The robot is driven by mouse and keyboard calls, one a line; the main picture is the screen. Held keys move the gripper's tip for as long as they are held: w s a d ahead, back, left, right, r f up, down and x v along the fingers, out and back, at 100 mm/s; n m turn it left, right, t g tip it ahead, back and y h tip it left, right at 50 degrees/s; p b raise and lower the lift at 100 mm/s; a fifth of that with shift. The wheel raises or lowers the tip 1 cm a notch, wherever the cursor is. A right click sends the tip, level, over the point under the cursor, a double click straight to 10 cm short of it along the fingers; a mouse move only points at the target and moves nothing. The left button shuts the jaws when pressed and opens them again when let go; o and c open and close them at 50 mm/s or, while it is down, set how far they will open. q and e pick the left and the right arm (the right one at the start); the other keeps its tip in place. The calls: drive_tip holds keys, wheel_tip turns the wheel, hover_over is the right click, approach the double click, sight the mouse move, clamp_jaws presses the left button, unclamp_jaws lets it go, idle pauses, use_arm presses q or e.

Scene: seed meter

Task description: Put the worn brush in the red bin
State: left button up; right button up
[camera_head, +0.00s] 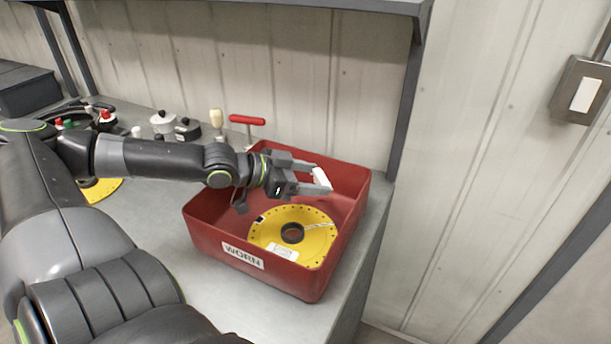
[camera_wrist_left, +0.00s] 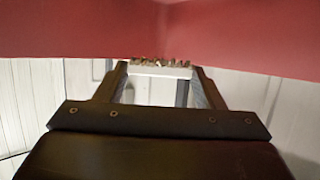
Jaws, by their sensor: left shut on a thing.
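My left gripper (camera_head: 318,182) is shut on the worn brush (camera_head: 322,180), a small white block held between its fingertips. In the left wrist view the brush (camera_wrist_left: 160,71) spans the two fingers, with ragged, brownish bristles along its far edge. The gripper holds it over the red bin (camera_head: 230,259), inside the outline of its rim and above the bin's floor. The bin has a "WORN" label on its front wall. The red wall (camera_wrist_left: 250,40) also fills the top of the left wrist view. My right gripper is not in view.
A yellow disc (camera_head: 273,231) with a dark centre hub lies in the bin. A red T-handled tool (camera_head: 247,121), a wooden-knobbed tool (camera_head: 216,119) and a white-lidded pot (camera_head: 162,121) stand behind my arm. The grey bench (camera_head: 150,220) ends just right of the bin.

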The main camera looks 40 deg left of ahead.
use_arm(q)
wheel_tip(320, 180, down, 2)
drive_tip(key=shift+w+a+f+b, duration=0.1)
drive_tip(key=shift+f+b, duration=0.15)
drive_tip(key=shift+b, duration=0.35)
drive_tip(key=shift+f, duration=0.2)
wheel_tip(320, 180, down, 4)
drive_tip(key=b, duration=0.3)
drive_tip(key=shift+r+b, duration=0.15)
drive_tip(key=shift+b, duration=0.15)
drive_tip(key=shift+r, duration=0.1)
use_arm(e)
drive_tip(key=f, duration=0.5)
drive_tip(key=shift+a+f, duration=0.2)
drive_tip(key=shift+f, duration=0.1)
